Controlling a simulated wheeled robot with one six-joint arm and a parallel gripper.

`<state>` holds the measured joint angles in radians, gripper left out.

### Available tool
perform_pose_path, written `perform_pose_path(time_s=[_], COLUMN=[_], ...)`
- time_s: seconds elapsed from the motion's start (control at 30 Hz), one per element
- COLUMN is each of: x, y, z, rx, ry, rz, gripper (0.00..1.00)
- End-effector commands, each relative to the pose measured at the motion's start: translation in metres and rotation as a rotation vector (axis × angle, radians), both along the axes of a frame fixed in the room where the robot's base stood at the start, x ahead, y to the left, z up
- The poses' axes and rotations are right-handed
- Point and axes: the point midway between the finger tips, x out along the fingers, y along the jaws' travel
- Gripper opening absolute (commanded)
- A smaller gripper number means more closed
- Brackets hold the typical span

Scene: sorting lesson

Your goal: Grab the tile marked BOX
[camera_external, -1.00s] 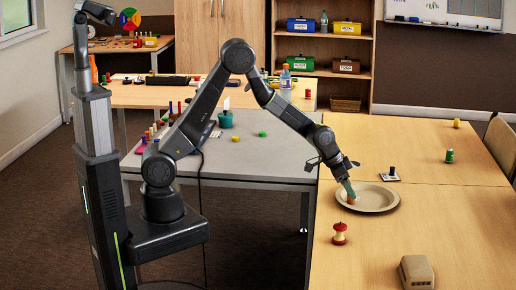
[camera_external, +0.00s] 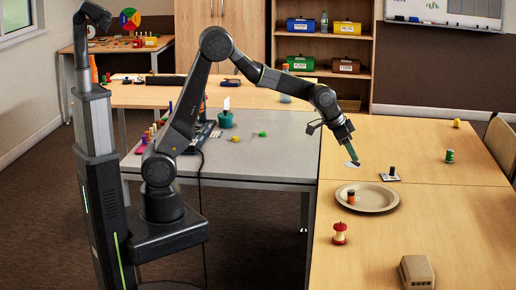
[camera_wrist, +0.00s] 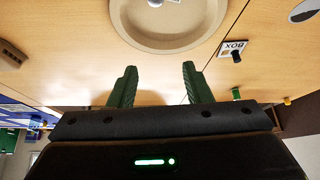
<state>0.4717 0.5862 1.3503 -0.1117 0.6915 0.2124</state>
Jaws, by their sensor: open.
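The BOX tile is a small white card with a black knob on it. It lies on the wooden table just beyond the plate in the external view (camera_external: 391,178). In the wrist view the BOX tile (camera_wrist: 232,46) is at the upper right, its lettering upside down. My gripper (camera_external: 356,164) is above the table, to the left of the tile and apart from it. In the wrist view the green fingers of my gripper (camera_wrist: 158,72) are spread with nothing between them.
A beige plate (camera_external: 383,207) holds a small orange and black object (camera_external: 351,196). An apple core (camera_external: 340,233) and a beige box-like item (camera_external: 416,272) are nearer the front. A green can (camera_external: 449,156) is at the right. A pale oval item (camera_wrist: 305,11) shows at the wrist view's corner.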

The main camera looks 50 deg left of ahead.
Motion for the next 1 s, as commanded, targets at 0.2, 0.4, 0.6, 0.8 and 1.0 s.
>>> perform_pose_path(time_s=[0.2, 0.4, 0.6, 0.8, 1.0], x=[0.040, 0.093, 0.159, 0.214, 0.235], y=[0.008, 0.023, 0.051, 0.084, 0.101], z=[0.018, 0.021, 0.020, 0.017, -0.001], rx=[0.015, 0.033, 0.055, 0.074, 0.083], ry=[-0.008, -0.028, -0.059, -0.096, -0.110], rz=[-0.033, -0.089, -0.169, -0.252, -0.298], gripper=[0.45, 0.45, 0.45, 0.45, 0.45])
